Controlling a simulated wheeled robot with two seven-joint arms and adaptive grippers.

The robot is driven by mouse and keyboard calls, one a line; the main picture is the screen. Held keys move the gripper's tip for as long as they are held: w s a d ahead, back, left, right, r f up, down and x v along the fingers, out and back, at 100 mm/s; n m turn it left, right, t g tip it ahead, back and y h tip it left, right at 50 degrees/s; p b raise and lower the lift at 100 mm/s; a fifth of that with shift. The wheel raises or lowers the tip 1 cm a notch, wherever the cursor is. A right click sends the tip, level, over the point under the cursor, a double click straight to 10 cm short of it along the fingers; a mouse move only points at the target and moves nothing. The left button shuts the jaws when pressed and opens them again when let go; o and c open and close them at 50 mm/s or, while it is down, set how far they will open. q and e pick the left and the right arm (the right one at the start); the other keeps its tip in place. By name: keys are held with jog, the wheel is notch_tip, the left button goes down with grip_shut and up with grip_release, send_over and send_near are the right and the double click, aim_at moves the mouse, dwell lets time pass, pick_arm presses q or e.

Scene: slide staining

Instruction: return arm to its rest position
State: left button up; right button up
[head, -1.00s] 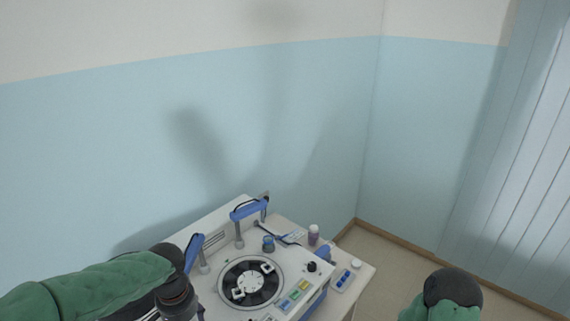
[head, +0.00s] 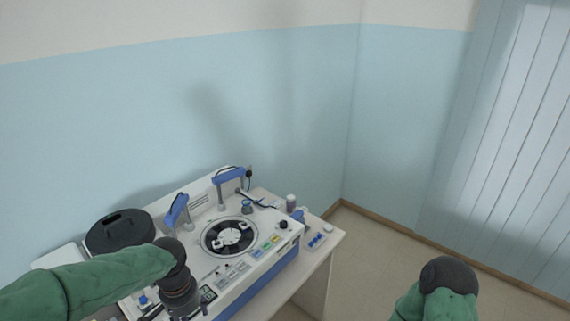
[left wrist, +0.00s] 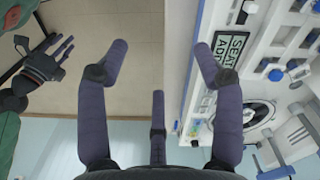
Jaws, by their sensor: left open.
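My left arm reaches in from the left in the head view, with its dark wrist (head: 178,285) in front of the staining machine (head: 262,283). The left gripper (left wrist: 161,65) shows in the left wrist view with its purple-grey fingers spread apart and nothing between them. The right gripper (left wrist: 52,60) shows at the left of the left wrist view, dark fingers spread and empty, over the floor.
The white and blue machine carries a round black rotor (head: 229,237), and a black lid (head: 121,232) stands at its left. A small bottle (head: 291,203) and a blue-capped rack (head: 317,240) stand at the table's right end. The floor (head: 385,250) to the right is clear.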

pick_arm(q)
jog(key=d+f+h+b, duration=0.1)
jog(key=d+f+b, duration=0.2)
jog(key=f, duration=0.6)
jog(key=d+f+n+h+b, duration=0.15)
jog(key=f+b, duration=0.25)
jog(key=f, duration=0.5)
jog(key=d+f+h+b, duration=0.1)
jog(key=d+f+b, duration=0.2)
jog(key=f, duration=0.6)
jog(key=s+d+f+n+b, duration=0.1)
jog(key=s+f+b, duration=0.2)
jog(key=f, duration=0.5)
jog(key=s+d+f+n+b, duration=0.1)
jog(key=s+f+b, duration=0.3)
jog(key=f, duration=0.5)
jog(key=s+d+f+n+b, duration=0.1)
jog(key=s+d+f+b, duration=0.2)
jog(key=f, duration=0.6)
jog(key=shift+s+d+t+b, duration=0.2)
jog(key=shift+s+t+b, duration=0.15)
jog(key=shift+s, duration=0.1)
pick_arm(e)
notch_tip(320, 180, down, 21)
jog(key=shift+w+a, duration=0.2)
jog(key=shift+w, duration=0.15)
pick_arm(q)
jog(key=shift+n+h, duration=0.25)
pick_arm(e)
jog(key=shift+f, duration=0.1)
